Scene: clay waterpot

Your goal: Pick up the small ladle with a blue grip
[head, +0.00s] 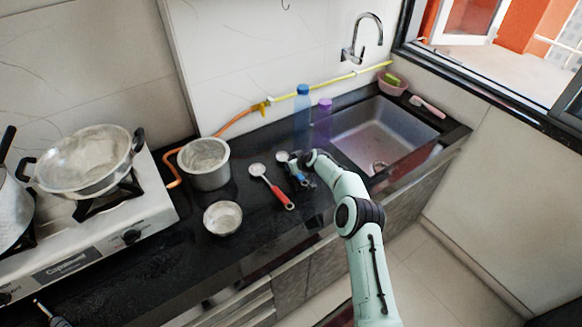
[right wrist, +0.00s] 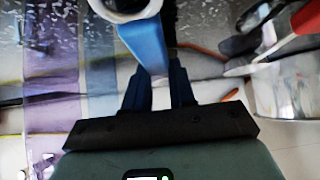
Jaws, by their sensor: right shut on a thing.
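The small ladle with a blue grip (head: 283,157) is at the middle of the dark counter in the head view, its pale bowl pointing away from me. My right gripper (head: 305,175) is at its blue grip, partly hidden by my wrist. In the right wrist view the blue grip (right wrist: 148,42) runs between the two dark fingers of my right gripper (right wrist: 160,78), which is shut on it. The ladle's round bowl is cut off at the top edge. I cannot tell whether the ladle touches the counter.
A red-gripped ladle (head: 270,185) lies just left of the blue one. A metal pot (head: 207,165) and small bowl (head: 222,218) stand farther left, beside the stove (head: 135,215). Blue (head: 303,115) and purple (head: 322,120) bottles stand behind, near the sink (head: 385,135).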

